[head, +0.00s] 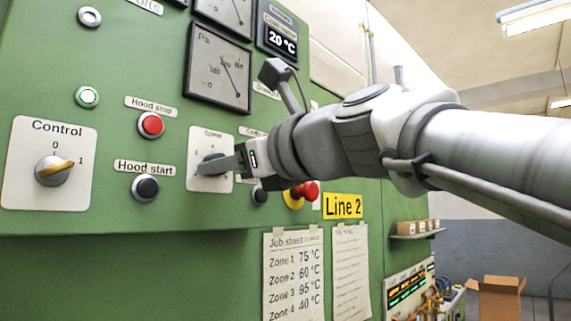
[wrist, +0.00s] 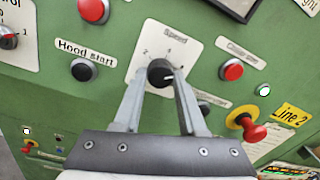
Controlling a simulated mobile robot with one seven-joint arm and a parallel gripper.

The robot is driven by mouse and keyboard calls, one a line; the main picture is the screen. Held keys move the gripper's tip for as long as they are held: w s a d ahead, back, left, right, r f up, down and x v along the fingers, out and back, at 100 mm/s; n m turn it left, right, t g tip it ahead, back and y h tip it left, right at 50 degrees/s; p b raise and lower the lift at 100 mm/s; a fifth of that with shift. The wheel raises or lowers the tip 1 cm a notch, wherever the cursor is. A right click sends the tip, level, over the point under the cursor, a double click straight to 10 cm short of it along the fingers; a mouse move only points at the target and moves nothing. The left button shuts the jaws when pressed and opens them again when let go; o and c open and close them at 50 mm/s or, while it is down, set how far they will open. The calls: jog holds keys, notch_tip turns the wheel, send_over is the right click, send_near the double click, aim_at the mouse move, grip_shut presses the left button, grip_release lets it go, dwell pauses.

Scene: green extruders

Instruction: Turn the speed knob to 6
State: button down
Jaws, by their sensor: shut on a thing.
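The dark round speed knob (wrist: 158,71) sits on a white plate (wrist: 147,39) labelled Speed on the green panel. In the wrist view a light pointer mark on the knob points to the right; the small digits around it are hard to read. My gripper (wrist: 161,76) is shut on the knob, one finger on each side. In the head view my gripper (head: 212,164) reaches in from the right and covers part of the Speed plate (head: 207,140) and most of the knob.
Close by are the red Hood stop button (head: 151,125), the black Hood start button (head: 145,188) and a red emergency stop (head: 306,191) on a yellow base. The Control switch (head: 53,171) is at far left. Paper sheets (head: 293,278) hang below.

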jog(key=shift+c, duration=2.3)
grip_release()
jog(key=b+v, duration=0.3)
jog(key=v, duration=1.4)
jog(key=shift+s+b, duration=0.3)
jog(key=w+d+f+n+g+h+b, duration=0.1)
jog(key=w+d+f+n+h, duration=0.2)
jog(key=f, duration=1)
jog(key=w+f+n+g+h+b, duration=0.15)
jog(key=f+n+h, duration=0.35)
jog(key=f, duration=0.8)
jog(key=s+d+f+n+g+h, duration=0.1)
jog(key=s+d+f+n, duration=0.1)
jog(key=f+n, duration=0.3)
jog(key=s+d+f+n+g+h+b, duration=0.1)
jog(key=f+n, duration=0.4)
jog(key=f, duration=0.8)
jog(key=s+d+f+n+g+h, duration=0.2)
jog(key=d+f+n, duration=0.3)
jog(key=f, duration=0.3)
jog(key=shift+s+f+h, duration=0.4)
jog(key=shift+s+h, duration=0.15)
jog(key=shift+h, duration=0.05)
